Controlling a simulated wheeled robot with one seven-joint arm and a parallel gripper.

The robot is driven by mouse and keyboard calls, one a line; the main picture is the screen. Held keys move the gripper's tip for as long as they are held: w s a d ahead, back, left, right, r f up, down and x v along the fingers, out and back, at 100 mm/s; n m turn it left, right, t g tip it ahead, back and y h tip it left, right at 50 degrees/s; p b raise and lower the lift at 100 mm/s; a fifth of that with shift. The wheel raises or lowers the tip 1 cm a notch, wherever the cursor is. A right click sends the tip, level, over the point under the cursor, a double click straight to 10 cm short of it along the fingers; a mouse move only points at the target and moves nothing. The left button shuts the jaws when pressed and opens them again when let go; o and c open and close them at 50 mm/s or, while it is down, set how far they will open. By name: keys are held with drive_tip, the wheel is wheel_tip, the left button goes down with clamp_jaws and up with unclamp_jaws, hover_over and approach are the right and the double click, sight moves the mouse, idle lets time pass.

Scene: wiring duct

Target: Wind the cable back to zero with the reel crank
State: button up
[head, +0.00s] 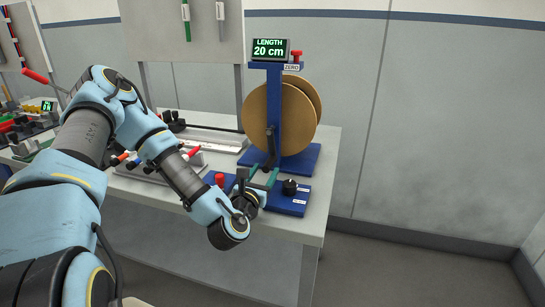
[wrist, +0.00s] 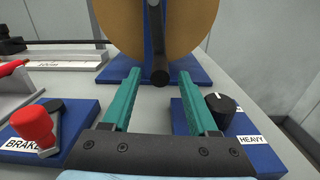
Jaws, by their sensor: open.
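The cable reel (head: 300,108) has tan discs on a blue stand at the table's right end. Its black crank (head: 270,138) hangs downward on the near side; the handle (wrist: 160,73) points toward me in the wrist view. My gripper (head: 262,175) is open, with teal fingers in front of the reel. In the wrist view the handle's end appears between the fingertips (wrist: 160,80), with a gap on each side; I cannot tell how deep it sits. The display (head: 270,49) reads LENGTH 20 cm. A red zero button (head: 296,56) sits beside it.
A red brake lever (wrist: 34,125) stands left of my fingers on a blue base. A black knob (wrist: 220,108), by a HEAVY label, is close to the right finger. A grey duct (wrist: 65,62) lies left of the reel. Floor right of the table is clear.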

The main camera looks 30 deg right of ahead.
sight(272, 160)
drive_tip(key=p+x, duration=0.2)
drive_tip(key=x, duration=0.5)
drive_tip(key=shift+c, duration=0.2)
clamp_jaws()
idle(1.1)
